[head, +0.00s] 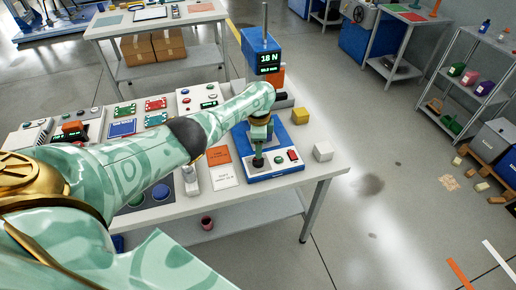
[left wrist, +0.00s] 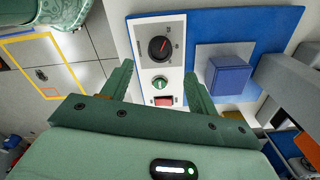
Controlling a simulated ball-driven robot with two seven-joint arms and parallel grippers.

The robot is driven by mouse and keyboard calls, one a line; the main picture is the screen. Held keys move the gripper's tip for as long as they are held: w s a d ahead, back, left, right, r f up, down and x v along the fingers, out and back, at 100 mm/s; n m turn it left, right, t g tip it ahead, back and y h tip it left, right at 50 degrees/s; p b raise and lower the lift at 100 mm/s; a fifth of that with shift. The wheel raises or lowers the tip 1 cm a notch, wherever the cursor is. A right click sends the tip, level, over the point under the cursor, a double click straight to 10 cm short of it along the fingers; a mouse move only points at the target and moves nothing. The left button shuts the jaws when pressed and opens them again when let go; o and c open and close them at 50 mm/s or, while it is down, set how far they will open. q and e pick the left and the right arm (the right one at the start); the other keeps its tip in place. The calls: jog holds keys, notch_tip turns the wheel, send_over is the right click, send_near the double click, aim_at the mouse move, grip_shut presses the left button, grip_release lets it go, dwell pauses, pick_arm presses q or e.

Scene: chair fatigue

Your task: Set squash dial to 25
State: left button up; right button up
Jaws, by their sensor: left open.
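The black dial (left wrist: 160,48) with a red pointer line and scale marks is on a white control panel (left wrist: 146,62) in the left wrist view. Its pointer leans to upper right; the scale numbers are too small to read. A green knob (left wrist: 161,83) and a red switch (left wrist: 164,100) sit below it. My left gripper (left wrist: 159,70) is open, its green fingers on either side of the panel, apart from the dial. In the head view my left gripper (head: 260,138) is over the blue tester base (head: 290,137), close to the dial (head: 258,161). My right gripper is not in view.
The tester's display (head: 268,59) reads 18 N. A blue block (left wrist: 229,75) stands on a grey plate beside the panel. Cards (head: 222,175) lie left of the base.

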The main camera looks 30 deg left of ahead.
pick_arm(q)
notch_tip(320, 180, up, 9)
jog(key=p, duration=0.3)
jog(key=shift+f, duration=0.15)
